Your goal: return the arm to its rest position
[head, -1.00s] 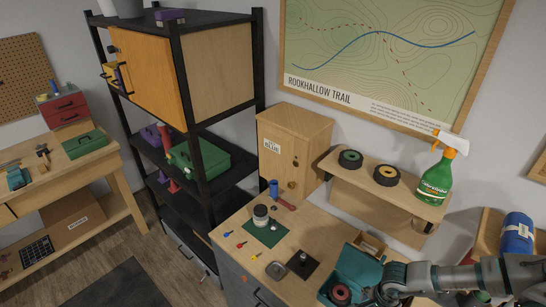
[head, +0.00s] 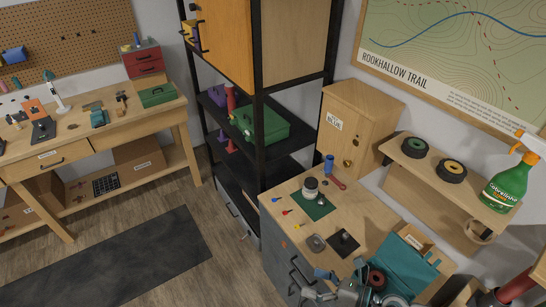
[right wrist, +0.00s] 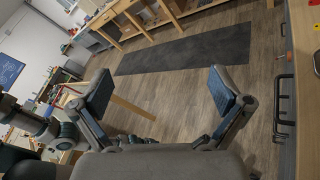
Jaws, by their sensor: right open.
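My right gripper (head: 338,280) is at the bottom edge of the head view, in front of the workbench's near right part, partly cut off by the frame. In the right wrist view my right gripper (right wrist: 161,90) has its two blue-padded fingers spread wide, with nothing between them. Behind them are wooden floor and a dark mat. My left gripper is not in the head view.
Open floor with a dark mat (head: 110,262) lies left.

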